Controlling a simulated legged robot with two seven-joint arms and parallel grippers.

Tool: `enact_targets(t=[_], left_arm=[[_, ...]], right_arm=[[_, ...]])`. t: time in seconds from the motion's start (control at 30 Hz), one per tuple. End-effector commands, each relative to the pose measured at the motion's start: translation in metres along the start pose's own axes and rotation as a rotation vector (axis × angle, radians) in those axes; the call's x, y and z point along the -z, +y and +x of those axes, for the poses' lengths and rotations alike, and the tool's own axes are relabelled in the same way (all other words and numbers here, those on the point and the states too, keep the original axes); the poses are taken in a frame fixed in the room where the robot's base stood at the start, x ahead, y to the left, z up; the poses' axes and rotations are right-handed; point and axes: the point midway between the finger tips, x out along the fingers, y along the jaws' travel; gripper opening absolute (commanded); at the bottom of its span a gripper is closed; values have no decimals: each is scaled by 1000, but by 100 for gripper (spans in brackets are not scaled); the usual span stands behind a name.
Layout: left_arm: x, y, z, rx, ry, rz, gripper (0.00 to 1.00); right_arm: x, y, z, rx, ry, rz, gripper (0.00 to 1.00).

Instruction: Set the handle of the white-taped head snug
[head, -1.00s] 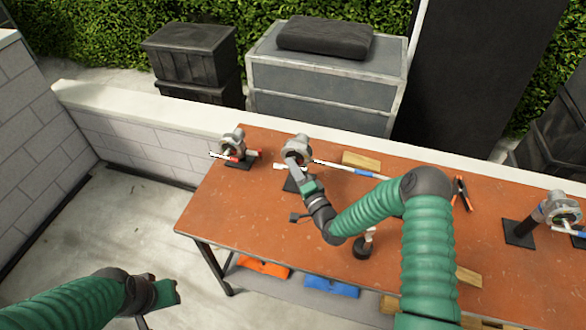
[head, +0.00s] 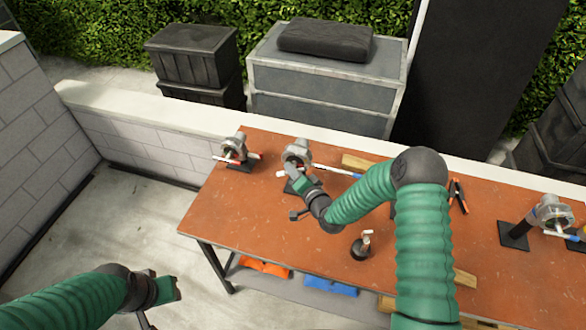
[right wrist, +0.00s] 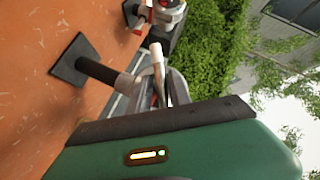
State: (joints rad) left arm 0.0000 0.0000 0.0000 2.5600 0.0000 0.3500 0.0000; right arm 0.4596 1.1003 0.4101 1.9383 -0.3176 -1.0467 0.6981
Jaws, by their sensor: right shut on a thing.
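The middle clamp head (head: 297,150) is round and grey and stands near the back edge of the orange-brown table. Its pale handle (head: 284,174) sticks out to the left, in front of the head. My right gripper (head: 292,171) is at the front of this head, shut on the handle. In the right wrist view the white handle (right wrist: 157,62) rises from between the fingers (right wrist: 168,92). The dark post (right wrist: 98,70) with a pale band stands beside it. Whether the handle is snug does not show. My left gripper (head: 165,286) hangs off the table's left side; its fingers are unclear.
A similar head with a red and white handle (head: 235,149) stands to the left; another with blue on its handle (head: 549,212) stands far right. A white and blue rod (head: 343,172), wood block (head: 356,162), pliers (head: 457,195) and a small dark stand (head: 361,248) share the table.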

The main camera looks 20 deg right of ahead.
Motion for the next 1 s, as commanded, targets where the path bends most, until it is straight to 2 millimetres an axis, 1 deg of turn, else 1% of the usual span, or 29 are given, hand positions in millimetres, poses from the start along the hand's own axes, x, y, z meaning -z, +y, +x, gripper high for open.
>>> enact_targets(t=[0.03, 0.47, 0.6, 1.0], left_arm=[[1, 0, -6, 0, 0, 0, 33], [6, 0, -27, 0, 0, 0, 33], [9, 0, -36, 0, 0, 0, 33], [16, 0, -66, 0, 0, 0, 33]], right_arm=[[1, -1, -2, -37, -11, -34, 0], [2, -6, -1, -308, -91, -325, 0], [2, -8, -1, -392, -117, -415, 0], [3, -11, 0, -567, -164, -600, 0]])
